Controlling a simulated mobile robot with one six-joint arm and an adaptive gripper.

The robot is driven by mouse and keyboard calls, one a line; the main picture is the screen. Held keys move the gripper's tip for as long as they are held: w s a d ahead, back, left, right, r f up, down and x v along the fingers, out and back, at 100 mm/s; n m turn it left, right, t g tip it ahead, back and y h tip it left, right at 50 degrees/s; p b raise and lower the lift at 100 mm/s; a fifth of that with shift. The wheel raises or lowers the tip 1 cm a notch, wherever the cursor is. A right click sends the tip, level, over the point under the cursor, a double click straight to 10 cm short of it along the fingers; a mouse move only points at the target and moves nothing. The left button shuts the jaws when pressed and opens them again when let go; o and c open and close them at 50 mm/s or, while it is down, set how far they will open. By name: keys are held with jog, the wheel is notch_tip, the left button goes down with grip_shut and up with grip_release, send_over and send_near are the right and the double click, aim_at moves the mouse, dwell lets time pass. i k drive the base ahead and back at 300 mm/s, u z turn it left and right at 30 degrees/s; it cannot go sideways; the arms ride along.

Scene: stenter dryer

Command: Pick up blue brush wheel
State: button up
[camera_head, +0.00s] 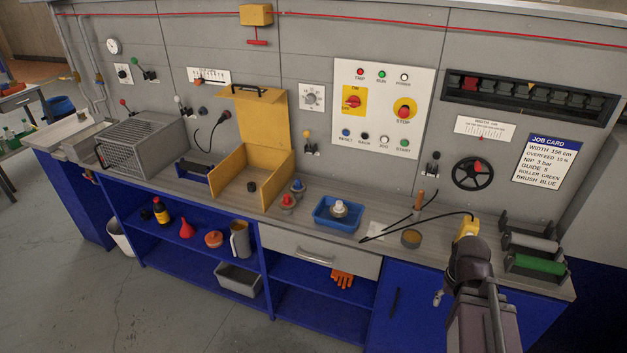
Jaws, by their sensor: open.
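The blue brush wheel (297,188) stands on the grey worktop, just right of the yellow open box. A red brush wheel (287,203) stands close in front of it. A similar pale wheel (339,208) sits in a blue tray to the right. My arm rises at the lower right, well away from the blue wheel. No gripper fingers can be made out there.
The yellow box (238,175) holds a small dark part. Right of the blue tray (326,222) lie a black cable (420,224), a round tin (411,239) and a yellow device (467,228). Rollers (540,263) stand at the right end. The control wall rises behind.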

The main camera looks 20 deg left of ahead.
aim_at(298, 187)
jog(key=z, duration=0.15)
jog(key=i, duration=0.75)
jog(key=u, duration=0.7)
jog(key=i, duration=0.65)
jog(key=u, duration=0.45)
